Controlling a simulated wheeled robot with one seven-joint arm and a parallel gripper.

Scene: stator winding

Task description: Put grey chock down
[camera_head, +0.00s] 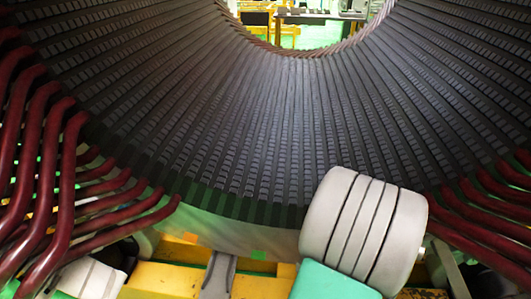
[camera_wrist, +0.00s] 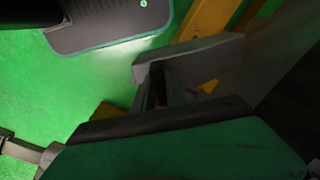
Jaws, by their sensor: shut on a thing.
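In the wrist view, my gripper (camera_wrist: 160,90) reaches out from a dark body with a green face at the bottom of the picture. Its fingers are dark and partly in shadow. They are shut on the grey chock (camera_wrist: 205,52), a pale grey block with a slanted flat face just beyond the fingertips. Green floor and a yellow beam show behind the chock. I cannot tell whether the chock touches anything besides the gripper. The head view does not clearly show my gripper or the held chock.
The stator's dark slotted bore (camera_head: 300,120) fills the head view. Dark red coil ends (camera_head: 45,170) jut out at the left, and more (camera_head: 490,220) at the right. Below are a yellow beam (camera_head: 155,280) and a grey upright bracket (camera_head: 218,275). Green floor (camera_wrist: 50,110) lies open at left.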

